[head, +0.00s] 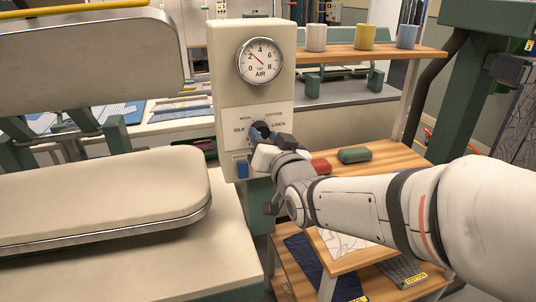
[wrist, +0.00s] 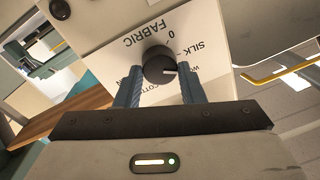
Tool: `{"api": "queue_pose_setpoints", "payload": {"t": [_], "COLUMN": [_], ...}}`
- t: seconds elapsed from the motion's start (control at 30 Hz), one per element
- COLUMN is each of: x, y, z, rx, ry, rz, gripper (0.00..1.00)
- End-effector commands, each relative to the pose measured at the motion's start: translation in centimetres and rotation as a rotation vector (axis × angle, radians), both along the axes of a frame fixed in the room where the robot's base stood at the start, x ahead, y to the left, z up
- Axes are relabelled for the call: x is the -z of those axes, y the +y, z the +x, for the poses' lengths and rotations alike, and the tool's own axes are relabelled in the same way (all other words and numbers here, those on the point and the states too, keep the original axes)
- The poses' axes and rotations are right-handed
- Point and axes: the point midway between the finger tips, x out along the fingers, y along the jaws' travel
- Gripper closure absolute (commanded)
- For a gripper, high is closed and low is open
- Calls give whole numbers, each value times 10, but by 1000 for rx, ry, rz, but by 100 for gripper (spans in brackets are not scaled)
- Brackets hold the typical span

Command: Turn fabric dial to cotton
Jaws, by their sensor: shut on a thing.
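The fabric dial (wrist: 157,66) is a dark round knob on a pale label plate (head: 240,121). In the wrist view it sits between the two blue fingers of my gripper (wrist: 159,72), which is shut on it. Its white mark points right and slightly down in that tilted wrist view, toward the side with SILK; the exact setting is unclear. COTTON is partly hidden behind the fingers. In the head view, my gripper (head: 263,133) covers most of the dial. SILK is at its left, LINEN at its right, and COTTON at its upper right.
A padded press (head: 95,204) stands at left.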

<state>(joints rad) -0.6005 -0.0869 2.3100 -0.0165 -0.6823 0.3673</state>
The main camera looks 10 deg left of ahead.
Motion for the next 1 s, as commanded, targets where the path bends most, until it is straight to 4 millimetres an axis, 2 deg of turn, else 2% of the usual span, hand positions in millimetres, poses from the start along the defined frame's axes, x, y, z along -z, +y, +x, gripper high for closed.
{"api": "queue_pose_setpoints", "payload": {"t": [0.03, 1.0], "x": [8, 7], "y": [1, 2], "z": [-1, -1], "rx": [-2, -5], "ry": [18, 505], "rz": [39, 823], "gripper": [87, 87]}}
